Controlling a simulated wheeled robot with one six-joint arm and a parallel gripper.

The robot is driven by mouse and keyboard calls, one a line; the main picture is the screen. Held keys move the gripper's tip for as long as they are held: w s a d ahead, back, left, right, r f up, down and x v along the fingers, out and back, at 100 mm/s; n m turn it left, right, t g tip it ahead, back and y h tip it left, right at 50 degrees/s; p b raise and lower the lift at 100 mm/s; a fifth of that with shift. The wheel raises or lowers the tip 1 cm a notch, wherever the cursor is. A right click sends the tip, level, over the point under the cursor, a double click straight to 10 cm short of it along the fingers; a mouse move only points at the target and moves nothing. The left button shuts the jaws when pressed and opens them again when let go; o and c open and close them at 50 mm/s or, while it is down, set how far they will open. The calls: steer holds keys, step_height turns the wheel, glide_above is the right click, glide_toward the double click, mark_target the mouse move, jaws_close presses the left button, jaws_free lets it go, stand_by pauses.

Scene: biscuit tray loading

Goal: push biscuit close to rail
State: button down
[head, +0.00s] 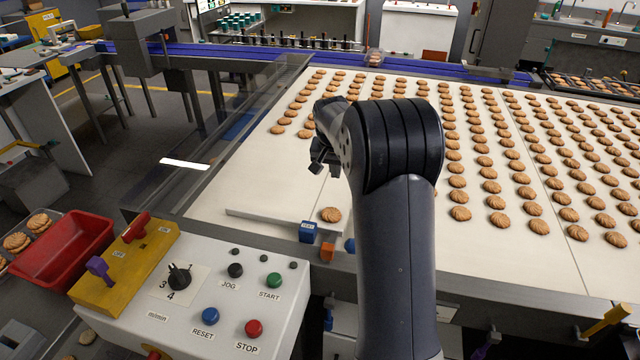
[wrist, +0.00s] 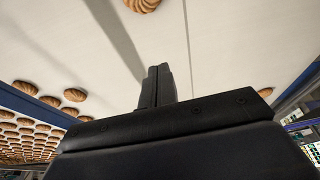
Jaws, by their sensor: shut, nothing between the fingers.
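A single round golden biscuit (head: 330,214) lies on the cream belt near its front edge, apart from the rows. It sits at the right part of a low pale rail (head: 262,219); I cannot tell whether they touch. In the wrist view a biscuit (wrist: 142,4) shows at the top edge, partly cut off. My gripper (head: 324,163) is above the belt, behind the lone biscuit in the head view, partly hidden by my wrist. In the wrist view my gripper's fingers (wrist: 157,84) are together and empty, pointing toward pale surface.
Many biscuits in rows (head: 497,202) cover the belt's right and back. A blue block (head: 307,231) and an orange block (head: 327,251) are at the front edge. A control panel (head: 215,295) and a red bin (head: 65,250) stand at front left. The belt's left part is clear.

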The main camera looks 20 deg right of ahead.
mark_target(332, 209)
steer(key=p+x, duration=0.2)
steer(key=x, duration=0.7)
steer(key=shift+d+f, duration=0.15)
steer(key=shift+f, duration=0.15)
steer(key=shift+s+a+f+p, duration=0.1)
steer(key=shift+s+a+p, duration=0.25)
steer(key=shift+s+a, duration=0.35)
steer(key=shift+s+a+p, duration=0.35)
steer(key=shift+s+a, duration=0.05)
steer(key=shift+s, duration=0.55)
steer(key=shift+s+a+f+b, duration=0.1)
steer(key=shift+s+a+b, duration=0.3)
steer(key=shift+s+b, duration=0.2)
steer(key=shift+s+a+b, duration=0.35)
steer(key=shift+s+b, duration=0.15)
steer(key=shift+s, duration=0.1)
steer(key=shift+s+a, duration=0.1)
steer(key=b+v, duration=0.1)
steer(key=v, duration=1)
steer(key=shift+f, duration=0.15)
